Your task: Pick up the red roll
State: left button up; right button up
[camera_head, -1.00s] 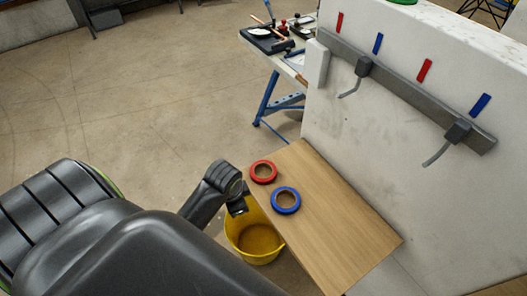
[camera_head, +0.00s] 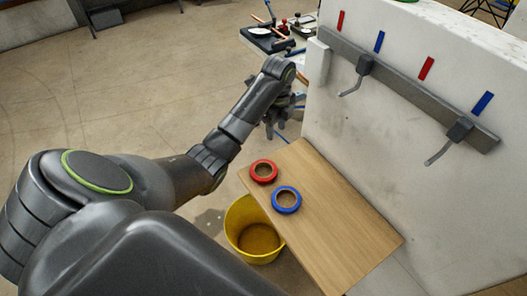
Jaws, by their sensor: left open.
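The red roll (camera_head: 263,163) lies flat at the far left corner of the wooden board (camera_head: 345,225). The blue roll (camera_head: 287,188) lies close beside it, nearer to me and a little right. My left arm reaches in from the left, and my left gripper (camera_head: 276,127) hangs above and beyond the red roll, pointing down and apart from it. Its fingers look open and empty, though they are small and dark here. My right gripper is not in view.
A yellow bucket (camera_head: 236,222) stands on the floor beside the board's left edge. A white wall (camera_head: 400,130) with a grey rail (camera_head: 410,92), hooks and red and blue marks rises at the right. A cluttered workbench (camera_head: 262,42) stands behind. The board's near part is clear.

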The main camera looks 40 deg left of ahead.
pick_arm(q)
jog(key=b, duration=0.7)
send_over(271, 163)
notch_tip(271, 163, down, 7)
jog(key=f, duration=0.2)
jog(key=d+f, duration=0.1)
jog(key=f, duration=0.1)
jog(key=shift+w, duration=0.25)
jog(key=f, duration=0.3)
jog(key=a+f+p, duration=0.1)
jog(key=f, duration=0.1)
jog(key=shift+s, duration=0.3)
jog(key=shift+f, duration=0.35)
grip_shut()
